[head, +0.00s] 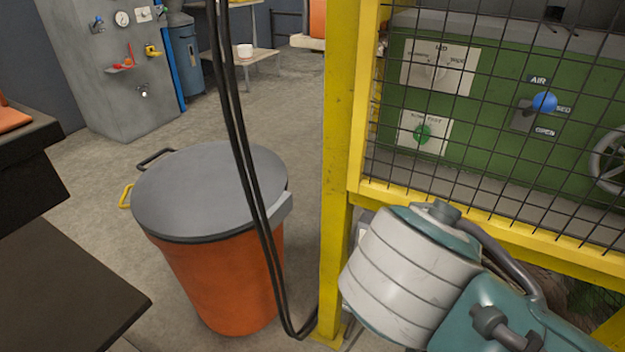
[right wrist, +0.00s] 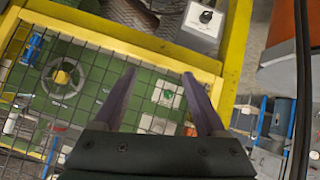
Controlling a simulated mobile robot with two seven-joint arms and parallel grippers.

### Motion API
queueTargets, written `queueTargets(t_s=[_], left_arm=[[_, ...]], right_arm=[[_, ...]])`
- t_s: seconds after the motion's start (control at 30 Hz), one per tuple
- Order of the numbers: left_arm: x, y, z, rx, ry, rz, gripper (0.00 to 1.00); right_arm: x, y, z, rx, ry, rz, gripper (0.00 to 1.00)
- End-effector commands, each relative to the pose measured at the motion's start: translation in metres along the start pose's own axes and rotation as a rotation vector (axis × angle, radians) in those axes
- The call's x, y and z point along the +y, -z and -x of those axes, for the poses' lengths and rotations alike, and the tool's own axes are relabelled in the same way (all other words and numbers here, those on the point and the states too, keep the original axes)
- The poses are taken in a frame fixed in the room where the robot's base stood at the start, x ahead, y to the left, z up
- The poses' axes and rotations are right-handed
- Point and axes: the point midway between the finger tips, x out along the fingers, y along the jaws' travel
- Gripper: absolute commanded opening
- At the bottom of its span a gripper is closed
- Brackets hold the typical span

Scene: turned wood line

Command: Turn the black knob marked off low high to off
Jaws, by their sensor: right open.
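The black knob (right wrist: 206,16) sits on a pale plate on a grey box (right wrist: 202,32) by the yellow frame, at the top of the right wrist view. Its marking is too small to read, so I cannot tell its setting. My right gripper (right wrist: 159,72) is open, with nothing between its fingers. Its fingertips are apart from the knob, which lies beyond the right-hand finger in that view. In the head view the knob and the right gripper do not show; a white and teal arm link covers that area. My left gripper is not in view.
Wire mesh in a yellow frame (head: 338,150) covers a green panel (head: 480,110) with a green knob (head: 423,132) and a blue-handled AIR valve (head: 544,102). An orange bin (head: 222,285) with a grey lid stands left of the post. Black cables hang before it.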

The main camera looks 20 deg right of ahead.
Motion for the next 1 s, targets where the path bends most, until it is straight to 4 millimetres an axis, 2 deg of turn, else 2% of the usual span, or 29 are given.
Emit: queueTargets(t_s=[0.03,0.4,0.7,0.83,1.0], left_arm=[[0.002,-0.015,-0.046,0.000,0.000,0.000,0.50],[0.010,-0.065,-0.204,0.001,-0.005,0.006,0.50],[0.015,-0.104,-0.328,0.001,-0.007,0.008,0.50],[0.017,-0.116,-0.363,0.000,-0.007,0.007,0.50],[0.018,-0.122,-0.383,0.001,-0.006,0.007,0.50]], right_arm=[[-0.015,-0.028,-0.032,0.033,-0.009,-0.020,0.74],[-0.075,-0.092,-0.135,0.304,-0.043,-0.183,0.74],[-0.123,-0.136,-0.204,0.541,-0.011,-0.300,0.74],[-0.139,-0.147,-0.221,0.623,0.014,-0.336,0.74],[-0.149,-0.149,-0.229,0.682,0.035,-0.361,0.74]])
